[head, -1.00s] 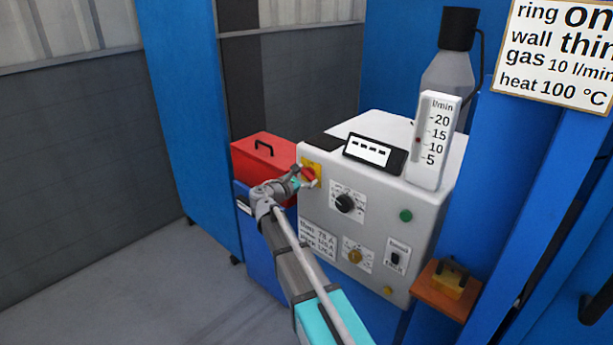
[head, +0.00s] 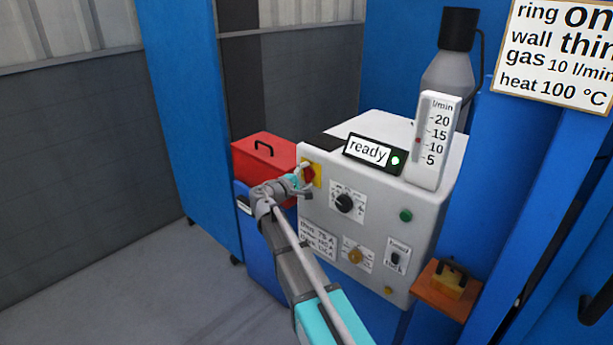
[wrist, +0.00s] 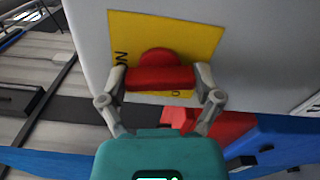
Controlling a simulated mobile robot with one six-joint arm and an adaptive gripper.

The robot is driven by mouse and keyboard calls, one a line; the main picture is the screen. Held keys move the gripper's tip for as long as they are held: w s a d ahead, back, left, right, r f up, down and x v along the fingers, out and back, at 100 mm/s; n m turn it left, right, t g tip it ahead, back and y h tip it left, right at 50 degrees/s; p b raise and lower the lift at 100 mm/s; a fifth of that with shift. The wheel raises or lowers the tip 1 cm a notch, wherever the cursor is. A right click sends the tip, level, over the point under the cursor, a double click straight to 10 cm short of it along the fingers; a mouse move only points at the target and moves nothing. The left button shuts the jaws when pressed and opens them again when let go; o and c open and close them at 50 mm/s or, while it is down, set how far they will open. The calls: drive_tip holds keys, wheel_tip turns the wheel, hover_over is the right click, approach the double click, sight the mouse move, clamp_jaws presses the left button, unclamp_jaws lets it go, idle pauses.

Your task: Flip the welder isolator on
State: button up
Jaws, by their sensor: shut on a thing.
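The welder isolator is a red rotary handle (wrist: 158,74) on a yellow plate (wrist: 193,32) at the upper left of the white welder's front (head: 380,225). It also shows in the head view, partly behind my gripper (head: 303,180). In the wrist view my gripper (wrist: 160,80) is shut on the red handle, one finger at each end of its bar. The welder's display (head: 367,151) reads "ready" with a green light (head: 395,161).
A red toolbox (head: 262,155) stands left of the welder. A flow gauge (head: 434,140) stands on top. Open floor lies at the left.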

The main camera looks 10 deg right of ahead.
drive_tip(key=shift+m, duration=1.2)
drive_tip(key=o, duration=0.9)
drive_tip(key=shift+a, duration=0.1)
drive_tip(key=shift+v, duration=5.95)
